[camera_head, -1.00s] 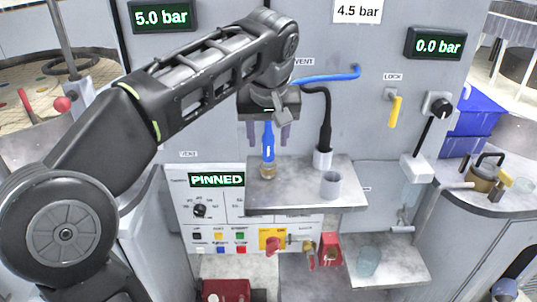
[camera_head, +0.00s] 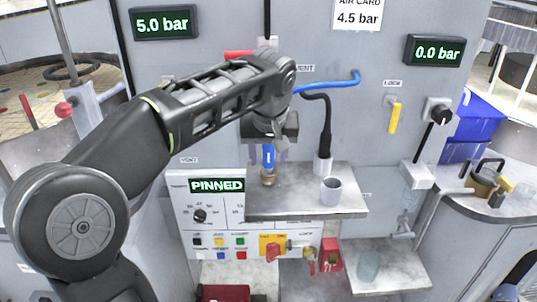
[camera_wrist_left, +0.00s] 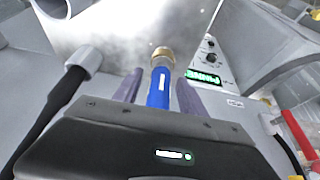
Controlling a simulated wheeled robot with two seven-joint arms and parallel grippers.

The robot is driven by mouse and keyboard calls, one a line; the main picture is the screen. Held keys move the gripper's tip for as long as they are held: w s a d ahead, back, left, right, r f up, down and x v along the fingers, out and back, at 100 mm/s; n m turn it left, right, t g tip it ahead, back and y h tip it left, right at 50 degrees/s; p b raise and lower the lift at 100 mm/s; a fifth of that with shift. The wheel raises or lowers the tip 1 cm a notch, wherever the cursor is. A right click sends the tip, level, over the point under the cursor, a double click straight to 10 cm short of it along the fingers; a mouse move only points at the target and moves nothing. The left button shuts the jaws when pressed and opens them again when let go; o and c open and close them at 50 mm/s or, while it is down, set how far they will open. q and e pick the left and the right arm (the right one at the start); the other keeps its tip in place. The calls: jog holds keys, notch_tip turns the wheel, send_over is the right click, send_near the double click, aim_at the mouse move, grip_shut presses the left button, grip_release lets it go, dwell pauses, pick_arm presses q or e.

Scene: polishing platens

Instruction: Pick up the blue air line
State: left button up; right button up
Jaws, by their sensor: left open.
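The blue air line (camera_head: 268,157) stands upright at the left end of the small metal shelf, its brass end (camera_head: 268,178) at the bottom. In the left wrist view the blue air line (camera_wrist_left: 159,88) lies between the two purple-grey fingers, with its brass tip beyond them. My left gripper (camera_head: 267,156) is open around it, pointing down, with a finger on each side. Its upper part is hidden by the gripper. My right gripper is not seen.
The metal shelf (camera_head: 300,206) also bears a grey cup (camera_head: 331,190) and a black hose (camera_head: 326,130) in a white holder. A blue pipe (camera_head: 330,83) and yellow handle (camera_head: 394,117) are on the wall panel. A lower shelf (camera_head: 395,272) holds a clear cup.

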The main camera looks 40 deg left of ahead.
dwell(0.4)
pick_arm(q)
grip_shut()
dwell(0.4)
